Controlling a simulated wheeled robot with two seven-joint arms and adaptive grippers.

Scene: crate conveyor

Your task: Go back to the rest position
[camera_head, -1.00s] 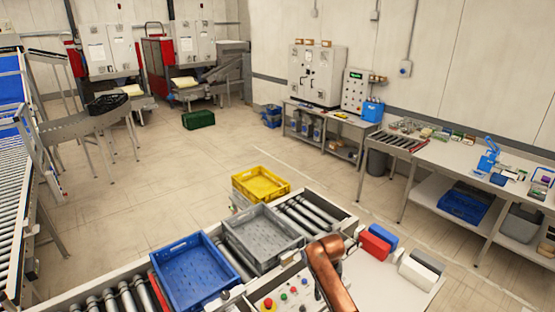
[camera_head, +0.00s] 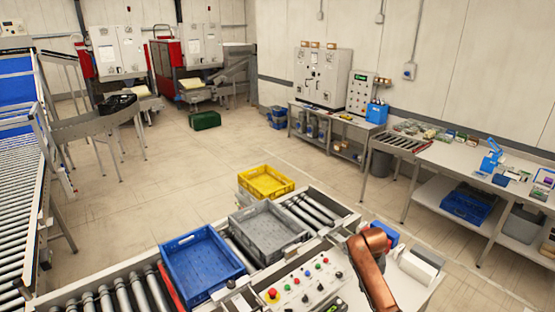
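One copper-coloured arm of mine shows at the bottom right, bent over the table by the control panel. No gripper fingers show in the head view, so what either gripper does is hidden. A blue crate (camera_head: 202,284) and a grey crate (camera_head: 290,250) sit side by side on the roller conveyor (camera_head: 128,297). Both look empty.
A control panel (camera_head: 309,284) with coloured buttons is at the conveyor's near side. A white table (camera_head: 411,290) to its right holds a white box (camera_head: 420,264) and a blue item (camera_head: 387,233). Workbenches line the right wall.

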